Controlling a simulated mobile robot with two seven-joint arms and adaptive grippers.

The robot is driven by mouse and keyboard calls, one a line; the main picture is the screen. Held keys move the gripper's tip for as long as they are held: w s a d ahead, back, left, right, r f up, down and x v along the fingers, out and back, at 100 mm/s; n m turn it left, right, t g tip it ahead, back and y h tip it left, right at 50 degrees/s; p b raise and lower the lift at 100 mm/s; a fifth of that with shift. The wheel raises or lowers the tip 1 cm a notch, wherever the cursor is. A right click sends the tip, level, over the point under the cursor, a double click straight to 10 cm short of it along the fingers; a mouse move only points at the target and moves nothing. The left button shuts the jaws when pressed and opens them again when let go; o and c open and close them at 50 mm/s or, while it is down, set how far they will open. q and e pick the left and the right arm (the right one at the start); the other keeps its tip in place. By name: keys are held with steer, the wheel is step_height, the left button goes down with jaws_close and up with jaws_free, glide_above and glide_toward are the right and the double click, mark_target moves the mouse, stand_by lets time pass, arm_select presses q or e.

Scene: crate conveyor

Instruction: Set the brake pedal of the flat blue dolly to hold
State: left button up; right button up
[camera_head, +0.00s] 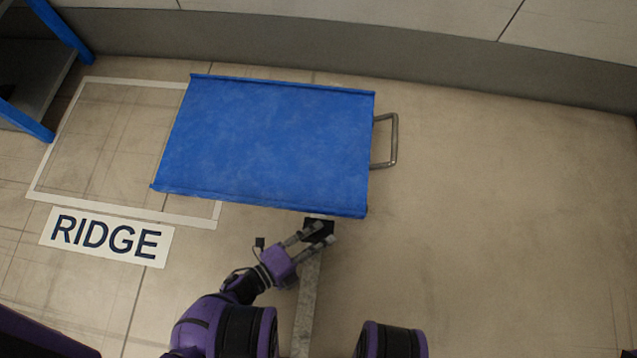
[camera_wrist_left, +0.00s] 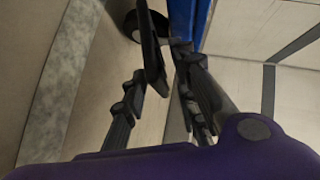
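The flat blue dolly (camera_head: 270,140) stands on the floor, with a grey metal handle (camera_head: 395,140) on its right end. Its dark brake pedal (camera_head: 318,229) sticks out at the near edge, toward the right corner. In the left wrist view the pedal (camera_wrist_left: 152,50) shows as a black slanted plate beside a dark wheel (camera_wrist_left: 133,26). I cannot tell whether it is set to hold. My left gripper (camera_head: 320,238) is at the pedal, its fingers apart with the pedal at or between the tips. Contact is unclear. My right gripper is out of view.
A white floor outline (camera_head: 122,211) lies at the left, partly under the dolly, with a RIDGE label (camera_head: 107,237) beside it. A blue-framed rack (camera_head: 25,120) stands at the far left. A wall (camera_head: 300,45) runs behind. The floor to the right is clear.

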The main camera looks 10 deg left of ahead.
arm_select(q)
jaws_close()
stand_by(0.3)
steer(key=shift+f+b, duration=0.35)
steer(key=shift+b, duration=0.3)
steer(key=shift+f+m+t+b, duration=0.25)
steer(key=shift+m+t+b, duration=0.15)
steer(key=shift+b, duration=0.3)
steer(key=shift+s+f+m+t+h, duration=0.15)
steer(key=shift+f+m+t+h, duration=0.1)
steer(key=shift+m+t+h, duration=0.2)
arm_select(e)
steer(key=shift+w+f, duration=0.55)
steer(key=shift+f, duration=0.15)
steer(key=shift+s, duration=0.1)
